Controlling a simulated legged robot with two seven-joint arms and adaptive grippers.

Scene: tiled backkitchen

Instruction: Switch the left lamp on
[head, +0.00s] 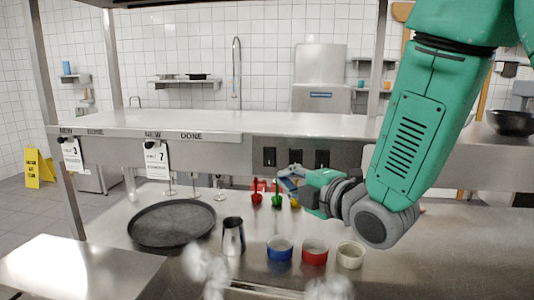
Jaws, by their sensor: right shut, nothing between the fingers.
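Several dark switches sit in a row on the steel front panel below the shelf. The left switch (269,157) and the middle switch (295,156) show clear of my arm, and a third switch (322,158) is to their right. My right gripper (284,184) is shut and empty. It is just below the switches, pointing left, with its tips below and between the left and middle ones. I cannot tell whether it touches the panel. No lamp can be made out, nor whether one is lit. My left gripper is out of view.
The steel counter holds a round black tray (172,224), a metal jug (233,236), and blue (280,248), red (315,251) and cream (350,255) bowls. Small red and green utensils (277,194) stand close to the gripper. Ticket cards (156,160) hang from the shelf edge (220,135).

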